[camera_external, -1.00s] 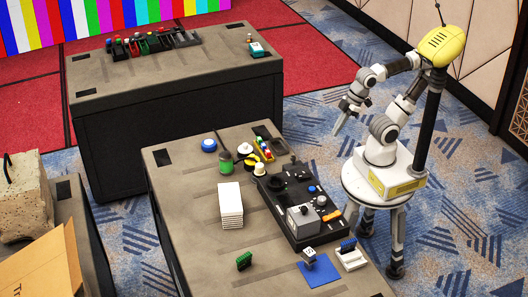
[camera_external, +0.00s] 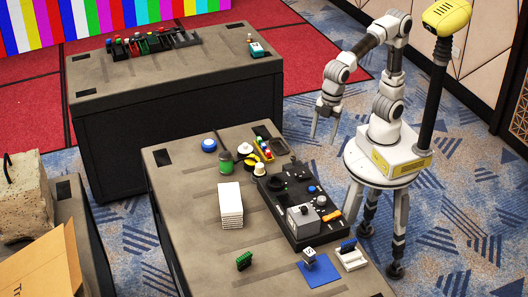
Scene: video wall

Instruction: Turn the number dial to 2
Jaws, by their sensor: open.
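A black control panel (camera_external: 285,215) lies on the right side of the near table, with a grey box, dark round knobs, a blue button and an orange part on it. A round black knob (camera_external: 277,185) sits near its far end. I cannot read any numbers, so I cannot tell which control is the number dial or where it points. My gripper (camera_external: 324,137) hangs pointing down, open and empty. It appears beyond the panel's far right end, above the floor beside the table, apart from everything.
The near table (camera_external: 190,190) also holds a white stack (camera_external: 230,204), a green jar (camera_external: 226,163), a blue round button (camera_external: 209,145), a yellow tray (camera_external: 263,150), a blue mat (camera_external: 318,270) and a green block (camera_external: 244,260). A second table (camera_external: 200,70) stands behind.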

